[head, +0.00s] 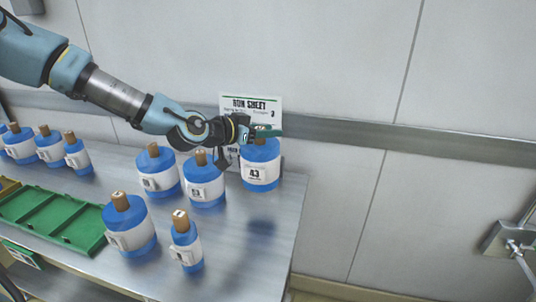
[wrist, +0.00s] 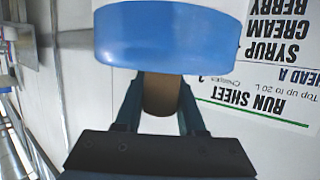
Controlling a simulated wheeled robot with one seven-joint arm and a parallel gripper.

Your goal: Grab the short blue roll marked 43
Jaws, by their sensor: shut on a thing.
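The short blue roll marked 43 (head: 260,165) has a white label band and hangs upright above the right end of the table, with a dark shadow on the bare metal below it. My gripper (head: 258,136) is above it and shut on its brown core. In the wrist view the blue end of the roll (wrist: 165,38) lies across the fingertips, and the brown core (wrist: 161,95) sits between the two fingers of my gripper (wrist: 160,82). The label is hidden there.
Several blue rolls stand close by on the table (head: 265,262), including a wide one (head: 205,187) just left of the held roll and a slim one (head: 186,240) in front. A green tray (head: 55,218) lies left. A run sheet (head: 236,101) hangs on the wall behind.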

